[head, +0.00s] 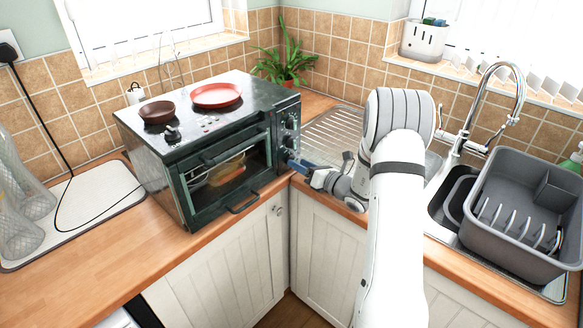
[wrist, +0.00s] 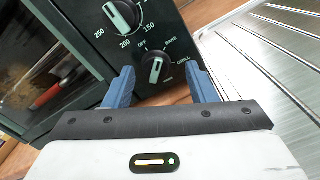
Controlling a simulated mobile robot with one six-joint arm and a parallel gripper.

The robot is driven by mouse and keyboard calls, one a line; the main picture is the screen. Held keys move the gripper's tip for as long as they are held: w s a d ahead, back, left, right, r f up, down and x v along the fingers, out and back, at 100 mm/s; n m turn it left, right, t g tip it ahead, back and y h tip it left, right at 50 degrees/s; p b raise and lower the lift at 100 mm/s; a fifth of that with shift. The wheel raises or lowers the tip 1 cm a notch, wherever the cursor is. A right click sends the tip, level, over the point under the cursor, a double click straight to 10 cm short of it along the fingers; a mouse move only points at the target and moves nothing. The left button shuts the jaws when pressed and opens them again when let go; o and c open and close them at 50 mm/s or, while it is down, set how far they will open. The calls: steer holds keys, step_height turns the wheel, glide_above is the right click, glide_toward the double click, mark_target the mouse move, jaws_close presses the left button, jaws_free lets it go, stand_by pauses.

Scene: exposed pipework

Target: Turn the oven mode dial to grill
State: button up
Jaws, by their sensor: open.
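The black oven (head: 185,175) stands on the worktop, with its dial panel on its right side. In the wrist view the mode dial (wrist: 156,70) is a black knob with a white pointer line, ringed by small words including OFF and BAKE. The line runs nearly up and down; I cannot tell exactly which word it marks. My gripper (wrist: 161,72) is open, its two blue fingers on either side of the mode dial in the picture, with gaps to both sides. I cannot tell whether the fingertips reach around it. In the head view my gripper (head: 292,162) is at the panel's lower end.
The temperature dial (wrist: 122,15) sits just above the mode dial. A red plate (head: 216,95) and a brown bowl (head: 157,112) are on the oven top. A metal drainer (head: 335,130) lies right of the oven, and a grey dish rack (head: 525,205) stands farther right.

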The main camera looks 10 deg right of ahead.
steer(key=b+v, duration=0.1)
steer(key=v, duration=0.6)
steer(key=shift+s+d, duration=0.2)
steer(key=shift+s, duration=0.1)
